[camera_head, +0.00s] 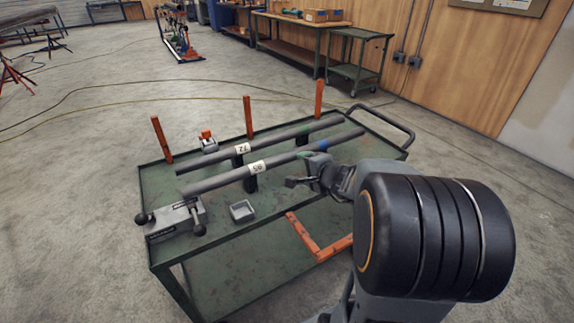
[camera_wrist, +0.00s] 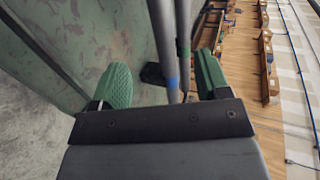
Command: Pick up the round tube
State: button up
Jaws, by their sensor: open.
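Two long grey tubes lie side by side across supports on the green cart. The front tube (camera_head: 228,178) has a white number label and a blue band; the back tube (camera_head: 285,134) has a label that looks like an upside-down 72. Both look round, and I cannot tell which one the task means. My gripper (camera_head: 304,172) is open beside the front tube, near its blue band. In the wrist view, the green finger pads of my gripper (camera_wrist: 160,74) stand apart. The blue-banded tube (camera_wrist: 164,40) passes between their directions; contact is not clear.
The cart (camera_head: 275,212) carries a grey clamp block (camera_head: 174,220), a small metal tray (camera_head: 242,211) and a small grey-and-orange item (camera_head: 208,142). Orange posts (camera_head: 248,117) rise along its back edge. A push handle (camera_head: 385,122) is at the right. Bare floor surrounds the cart.

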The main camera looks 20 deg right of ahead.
send_near(287, 158)
jog(key=x, duration=0.4)
jog(key=shift+f+b, duration=0.4)
jog(key=shift+x, duration=3.2)
jog(key=shift+r, duration=0.2)
jog(key=shift+c, duration=0.2)
grip_shut()
jog(key=shift+r, duration=0.1)
